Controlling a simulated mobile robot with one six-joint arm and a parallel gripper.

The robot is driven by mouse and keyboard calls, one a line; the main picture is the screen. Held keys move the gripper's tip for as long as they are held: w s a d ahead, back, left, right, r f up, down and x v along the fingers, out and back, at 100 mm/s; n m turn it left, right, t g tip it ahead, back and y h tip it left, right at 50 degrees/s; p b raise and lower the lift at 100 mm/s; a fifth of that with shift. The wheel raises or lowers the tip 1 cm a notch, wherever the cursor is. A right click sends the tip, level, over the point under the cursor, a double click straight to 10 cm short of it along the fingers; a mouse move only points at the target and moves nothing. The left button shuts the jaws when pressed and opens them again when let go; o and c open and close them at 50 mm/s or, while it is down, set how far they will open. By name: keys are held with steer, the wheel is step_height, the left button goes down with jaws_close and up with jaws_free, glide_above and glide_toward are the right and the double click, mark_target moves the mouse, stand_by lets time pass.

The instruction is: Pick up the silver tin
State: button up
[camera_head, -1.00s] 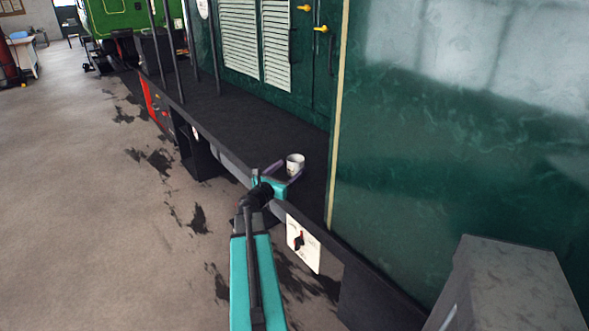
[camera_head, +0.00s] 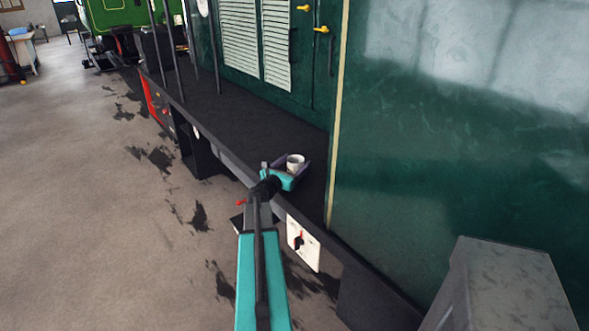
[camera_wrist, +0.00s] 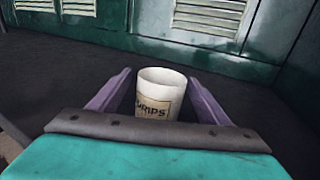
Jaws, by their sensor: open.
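The tin (camera_head: 295,162) is a small, pale silver-white open-topped cylinder standing upright on the dark running board of the green tram. In the wrist view the tin (camera_wrist: 159,94) carries a cream label with dark letters that look like "DRIPS"; its base is hidden behind my gripper's body. My gripper (camera_head: 297,165) is open, and in the wrist view its purple fingers (camera_wrist: 156,95) stand one on each side of the tin.
The dark running board (camera_head: 240,120) runs along the tram, mostly bare. A tall green tram wall (camera_head: 440,170) rises close to the right of the tin. Louvred doors (camera_head: 257,45) stand behind. Upright posts (camera_head: 175,50) stand further left. A grey box (camera_head: 505,285) is at the lower right.

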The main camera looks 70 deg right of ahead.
stand_by(0.3)
steer(key=c, duration=1.2)
steer(key=shift+r, duration=0.15)
step_height(320, 180, up, 18)
steer(key=shift+f+b, duration=0.1)
steer(key=shift+b, duration=0.95)
